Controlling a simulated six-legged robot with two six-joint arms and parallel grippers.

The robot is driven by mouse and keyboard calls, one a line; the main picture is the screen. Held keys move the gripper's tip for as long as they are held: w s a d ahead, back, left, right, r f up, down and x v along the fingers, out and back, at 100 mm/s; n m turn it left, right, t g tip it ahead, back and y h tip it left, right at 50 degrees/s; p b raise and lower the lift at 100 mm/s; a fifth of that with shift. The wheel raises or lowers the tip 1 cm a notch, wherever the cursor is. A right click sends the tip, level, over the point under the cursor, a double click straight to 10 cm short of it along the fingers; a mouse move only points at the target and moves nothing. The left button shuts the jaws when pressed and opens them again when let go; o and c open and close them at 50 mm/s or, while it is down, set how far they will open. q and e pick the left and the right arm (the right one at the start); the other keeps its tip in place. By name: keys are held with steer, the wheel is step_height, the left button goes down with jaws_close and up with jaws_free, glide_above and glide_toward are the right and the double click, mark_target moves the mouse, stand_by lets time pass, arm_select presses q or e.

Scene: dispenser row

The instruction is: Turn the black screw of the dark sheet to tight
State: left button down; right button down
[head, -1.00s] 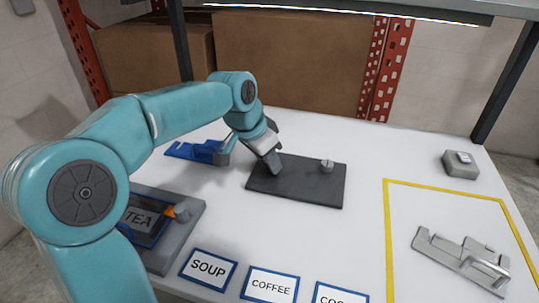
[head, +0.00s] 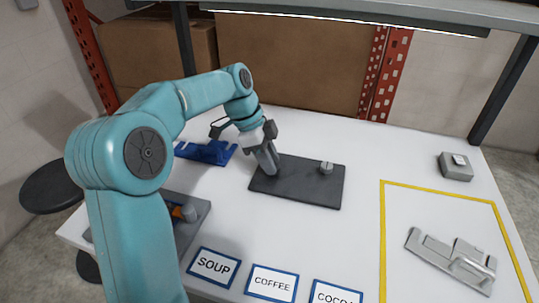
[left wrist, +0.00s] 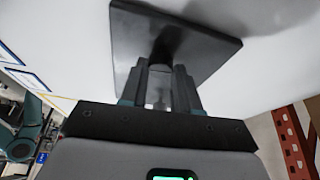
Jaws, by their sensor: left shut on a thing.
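The dark sheet (head: 305,190) lies flat on the white table, and part of it shows in the left wrist view (left wrist: 205,45). My left gripper (head: 270,168) points down at the sheet's left part and is shut on the black screw (left wrist: 165,45). In the head view the fingers hide this screw; in the left wrist view its dark shape shows beyond the fingertips. A grey slotted screw (head: 327,168) stands near the sheet's right far edge, apart from the gripper. My right gripper is in neither view.
A blue bracket (head: 205,153) lies left of the sheet. A grey plate with an orange-marked knob (head: 190,212) is partly behind my arm. Label cards, SOUP (head: 214,267) among them, line the front. A metal fixture (head: 450,262) lies inside the yellow outline; a grey box (head: 456,167) stands behind it.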

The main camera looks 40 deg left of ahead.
arm_select(q)
steer(key=shift+w+a+r+m, duration=0.15)
steer(key=shift+r+m, duration=0.15)
steer(key=shift+m, duration=0.3)
steer(key=c, duration=0.8)
jaws_free()
steer(key=shift+f, duration=0.1)
steer(key=p+v, duration=0.3)
steer(key=v, duration=0.9)
steer(key=shift+w, duration=0.15)
